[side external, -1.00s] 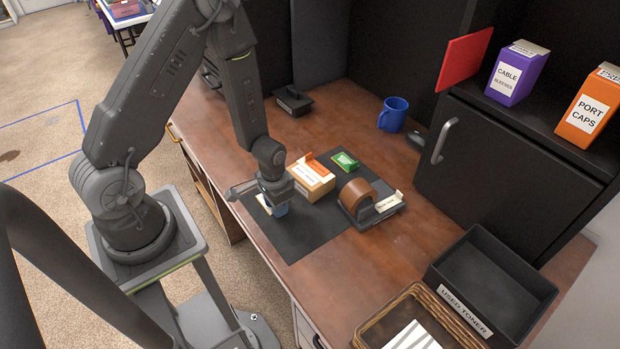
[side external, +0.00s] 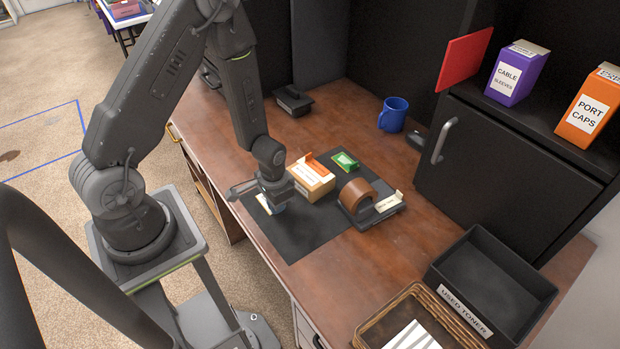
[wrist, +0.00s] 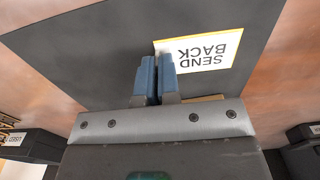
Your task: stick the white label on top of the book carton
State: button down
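The white label (wrist: 208,50), with a yellow border and the words SEND BACK, lies on the dark mat in the wrist view. In the side view a pale edge of it (side external: 263,204) shows under my gripper. My gripper (wrist: 160,60) points down, its two blue fingers close together with a thin gap, the tips at the label's edge. I cannot tell whether they pinch it. The book carton (side external: 316,188) is a tan box with a white front label and an orange piece on top, just right of my gripper in the side view.
A tape dispenser (side external: 358,198) stands right of the carton and a green item (side external: 345,161) lies behind it. A blue mug (side external: 394,114) stands farther back. A black tray (side external: 490,280) and a wicker basket (side external: 385,318) are at the front right. The front mat (side external: 296,238) is clear.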

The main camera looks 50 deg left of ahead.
jog(key=shift+d+r, duration=0.25)
jog(key=shift+r, duration=0.65)
jog(key=shift+d+r, duration=0.25)
jog(key=shift+r, duration=0.6)
dwell(0.4)
jog(key=shift+r, duration=2.5)
notch_tip(320, 180, up, 7)
jog(key=n, duration=0.1)
send_over(314, 183)
jog(key=shift+f, duration=0.25)
jog(key=shift+f, duration=4.6)
